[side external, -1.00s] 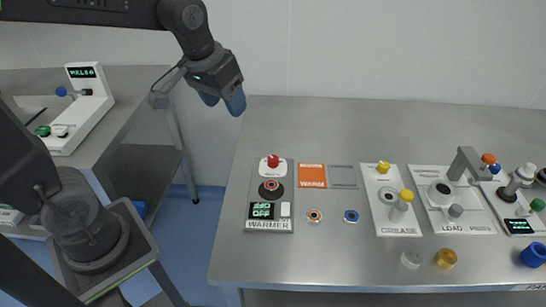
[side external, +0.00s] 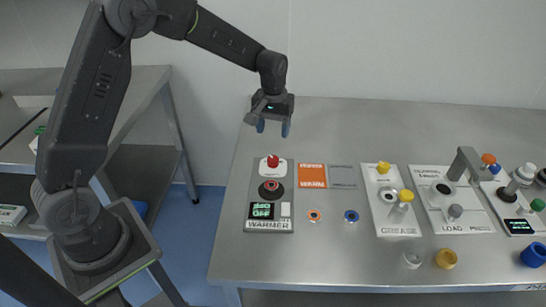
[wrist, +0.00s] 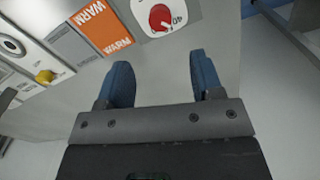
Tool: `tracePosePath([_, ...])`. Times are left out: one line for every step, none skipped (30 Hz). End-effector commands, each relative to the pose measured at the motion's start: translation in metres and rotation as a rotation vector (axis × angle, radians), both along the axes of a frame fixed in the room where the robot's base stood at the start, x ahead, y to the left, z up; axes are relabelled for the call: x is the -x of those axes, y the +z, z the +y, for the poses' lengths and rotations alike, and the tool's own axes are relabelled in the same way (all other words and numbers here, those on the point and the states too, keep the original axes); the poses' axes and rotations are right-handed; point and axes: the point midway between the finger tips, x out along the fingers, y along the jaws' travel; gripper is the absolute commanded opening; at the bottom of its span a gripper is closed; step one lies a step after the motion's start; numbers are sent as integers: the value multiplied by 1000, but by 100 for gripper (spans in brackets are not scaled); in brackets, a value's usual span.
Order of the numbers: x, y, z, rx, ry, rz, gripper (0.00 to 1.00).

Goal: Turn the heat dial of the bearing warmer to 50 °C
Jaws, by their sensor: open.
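The bearing warmer (side external: 284,222) is a grey panel lettered WARMER near the table's left side. Its red dial (side external: 272,161) stands at the panel's far end. In the wrist view the red dial (wrist: 160,16) sits on a white face with a pale pointer mark; the scale marks are too small to read surely. The warmer also has a dark round plate with a central post (side external: 271,188) and a green-lit display (side external: 262,211), whose digits I cannot read surely. My gripper (side external: 273,128) is open and empty, above and behind the dial, pointing down and not touching it.
Right of the warmer lie an orange WARM card (side external: 312,176) and a grey card (side external: 343,176). An orange ring (side external: 314,215) and a blue ring (side external: 351,216) lie in front. The grease panel (side external: 398,220) and load press (side external: 478,218) stand further right. The table's back left is clear.

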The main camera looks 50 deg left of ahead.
Motion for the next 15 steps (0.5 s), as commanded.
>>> tracePosePath([1, -12, 0, 1, 0, 5, 60])
tracePosePath([1, -18, 0, 0, -1, 4, 60])
tracePosePath([1, -26, 0, 1, -1, 5, 60])
tracePosePath([1, -33, 0, 1, -1, 5, 60])
tracePosePath([1, -39, 0, 1, -1, 5, 60])
tracePosePath([1, -47, 0, 0, -1, 4, 60])
tracePosePath([1, -54, 0, 1, -1, 5, 60])
tracePosePath([1, -59, 0, 1, -1, 3, 60])
tracePosePath([1, -67, 0, 0, -1, 4, 60])
tracePosePath([1, -72, 0, 1, -1, 3, 60])
tracePosePath([1, -77, 0, 1, -1, 3, 60])
tracePosePath([1, -83, 0, 0, -1, 2, 60])
tracePosePath([0, -87, 0, 0, -1, 2, 60])
tracePosePath([0, -90, 0, 0, -1, 2, 60])
tracePosePath([0, -95, 0, 0, -1, 2, 60])
